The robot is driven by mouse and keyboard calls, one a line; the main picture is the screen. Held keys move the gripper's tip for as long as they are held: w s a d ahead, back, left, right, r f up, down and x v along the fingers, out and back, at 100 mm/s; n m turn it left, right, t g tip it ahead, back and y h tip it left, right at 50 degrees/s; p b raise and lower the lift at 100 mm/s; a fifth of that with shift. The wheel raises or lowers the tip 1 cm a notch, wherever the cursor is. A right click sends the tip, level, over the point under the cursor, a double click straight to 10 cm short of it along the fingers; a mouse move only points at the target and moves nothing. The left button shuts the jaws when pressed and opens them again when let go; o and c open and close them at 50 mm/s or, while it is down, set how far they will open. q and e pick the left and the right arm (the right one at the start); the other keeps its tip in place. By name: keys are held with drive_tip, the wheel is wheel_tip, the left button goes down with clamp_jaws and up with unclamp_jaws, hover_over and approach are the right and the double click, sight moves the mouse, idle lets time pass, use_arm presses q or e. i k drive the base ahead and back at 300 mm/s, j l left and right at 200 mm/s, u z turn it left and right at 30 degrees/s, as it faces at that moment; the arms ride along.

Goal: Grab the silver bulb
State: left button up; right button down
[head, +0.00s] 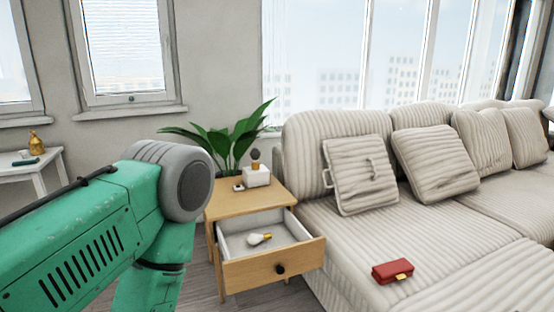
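A small light bulb (259,239) lies in the open drawer of the wooden side table. It has a white glass part and a gold-coloured base, and no clearly silver bulb shows. The drawer (262,269) is pulled out toward me, with a white inside and a dark round knob. My green arm comes in from the left, and its grey joint is just left of the side table. Neither gripper shows in the head view.
The side table (231,203) carries a white box (257,176) with a dark object on top. A plant (226,140) stands behind it. A striped sofa (342,233) with cushions is on the right, with a red purse (393,271) on its seat. A white table (25,163) stands far left.

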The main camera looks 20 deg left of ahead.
sight(255, 154)
drive_tip(key=i+j+z, duration=0.1)
drive_tip(key=z, duration=0.4)
drive_tip(key=j+z, duration=0.2)
drive_tip(key=z, duration=0.3)
drive_tip(key=j+z, duration=0.2)
drive_tip(key=z, duration=0.3)
drive_tip(key=j, duration=4.55)
